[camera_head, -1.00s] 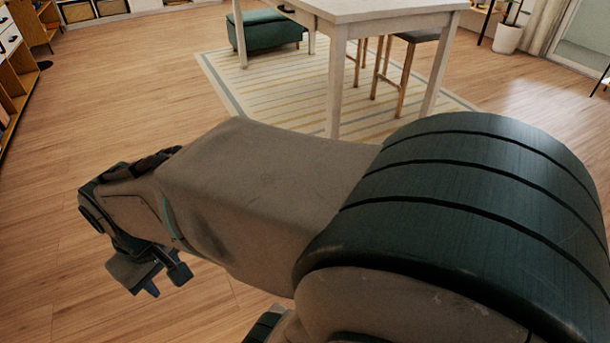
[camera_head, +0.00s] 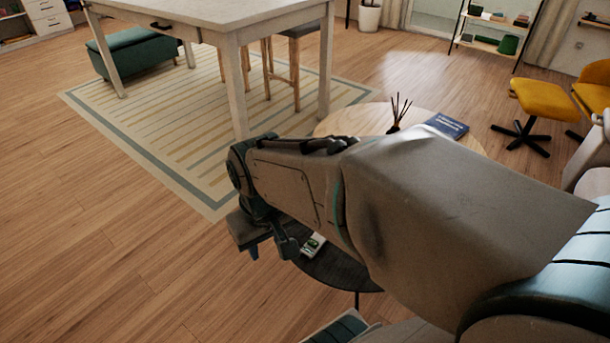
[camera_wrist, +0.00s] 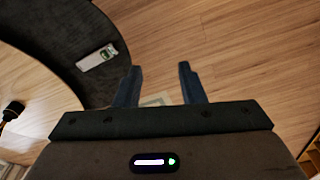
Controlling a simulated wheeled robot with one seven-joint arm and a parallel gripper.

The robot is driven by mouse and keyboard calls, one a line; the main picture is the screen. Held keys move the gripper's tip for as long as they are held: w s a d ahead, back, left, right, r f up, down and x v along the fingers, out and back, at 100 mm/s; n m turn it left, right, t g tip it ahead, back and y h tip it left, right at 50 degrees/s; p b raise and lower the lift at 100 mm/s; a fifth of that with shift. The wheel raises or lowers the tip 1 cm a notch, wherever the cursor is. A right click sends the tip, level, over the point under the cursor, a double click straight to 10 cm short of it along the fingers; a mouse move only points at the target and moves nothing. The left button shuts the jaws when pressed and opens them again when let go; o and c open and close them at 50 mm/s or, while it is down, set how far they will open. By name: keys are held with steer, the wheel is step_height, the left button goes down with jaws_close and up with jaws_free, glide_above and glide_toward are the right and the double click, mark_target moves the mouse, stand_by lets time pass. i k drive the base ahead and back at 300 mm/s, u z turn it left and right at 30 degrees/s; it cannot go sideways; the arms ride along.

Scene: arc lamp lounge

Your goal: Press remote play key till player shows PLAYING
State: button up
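A small white device with a green patch (camera_head: 313,245) lies on a dark round table (camera_head: 340,268), partly hidden behind my arm in the head view. It also shows in the wrist view (camera_wrist: 97,57), on the dark table top, left of my fingers. I cannot tell whether it is the remote or the player, and no text on it is readable. My gripper (camera_head: 265,243) is open and empty, left of the device in the head view. In the wrist view its two fingers (camera_wrist: 160,67) are apart, with wooden floor beyond them.
A light wood round table (camera_head: 360,119) behind my arm bears a reed diffuser (camera_head: 397,115) and a blue book (camera_head: 447,125). A tall white table (camera_head: 215,14) stands on a striped rug (camera_head: 185,130). A yellow stool (camera_head: 543,100) is at right. The floor at left is clear.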

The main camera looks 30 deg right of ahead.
mark_target(314, 243)
steer(key=z, duration=0.95)
steer(key=k, duration=0.5)
steer(key=z, duration=0.3)
steer(key=i, duration=0.65)
steer(key=u, duration=0.35)
steer(key=k, duration=0.4)
steer(key=u, duration=0.05)
